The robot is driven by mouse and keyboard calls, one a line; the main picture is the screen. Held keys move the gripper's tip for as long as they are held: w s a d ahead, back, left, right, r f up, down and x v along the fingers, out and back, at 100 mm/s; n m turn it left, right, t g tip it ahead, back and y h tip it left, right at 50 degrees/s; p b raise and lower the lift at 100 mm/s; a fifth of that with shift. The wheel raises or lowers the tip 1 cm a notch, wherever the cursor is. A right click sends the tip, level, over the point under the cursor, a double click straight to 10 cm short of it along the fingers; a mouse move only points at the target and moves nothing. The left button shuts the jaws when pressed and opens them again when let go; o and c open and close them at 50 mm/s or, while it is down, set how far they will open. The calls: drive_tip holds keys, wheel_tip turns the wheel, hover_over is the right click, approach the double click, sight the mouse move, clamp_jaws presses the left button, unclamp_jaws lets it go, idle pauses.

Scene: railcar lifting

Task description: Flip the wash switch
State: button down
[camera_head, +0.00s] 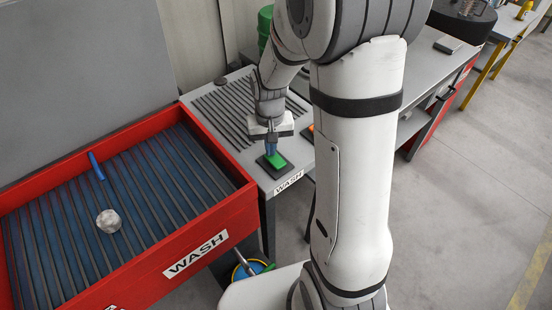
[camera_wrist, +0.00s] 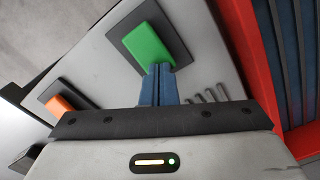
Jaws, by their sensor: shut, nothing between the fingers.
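The wash switch is a green rocker (camera_head: 276,160) on a dark base plate, on the grey panel just behind a white WASH label (camera_head: 289,183). The green switch also shows in the wrist view (camera_wrist: 152,43). My gripper (camera_head: 271,147) points down over the green switch, its blue fingers shut together with nothing between them. In the wrist view the fingertips (camera_wrist: 157,70) overlap the near edge of the green switch. I cannot tell whether they touch it. The fingers hide a small part of the switch.
An orange switch (camera_wrist: 60,104) sits on the same panel beside the green one, mostly hidden by my arm in the head view. A red WASH tray (camera_head: 213,244) with a grey lump (camera_head: 108,221) and a blue bar (camera_head: 96,166) stands left. A bucket (camera_head: 247,272) is below.

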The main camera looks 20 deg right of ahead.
drive_tip(key=shift+f, duration=0.25)
drive_tip(key=shift+r, duration=0.1)
drive_tip(key=shift+r+p, duration=2.4)
drive_tip(key=shift+r, duration=1.05)
drive_tip(key=shift+r, duration=0.15)
drive_tip(key=s+r+n+t, duration=0.1)
drive_tip(key=s+r+t, duration=0.2)
drive_tip(key=s+r, duration=1)
drive_tip(key=s, duration=0.3)
drive_tip(key=shift+r, duration=0.2)
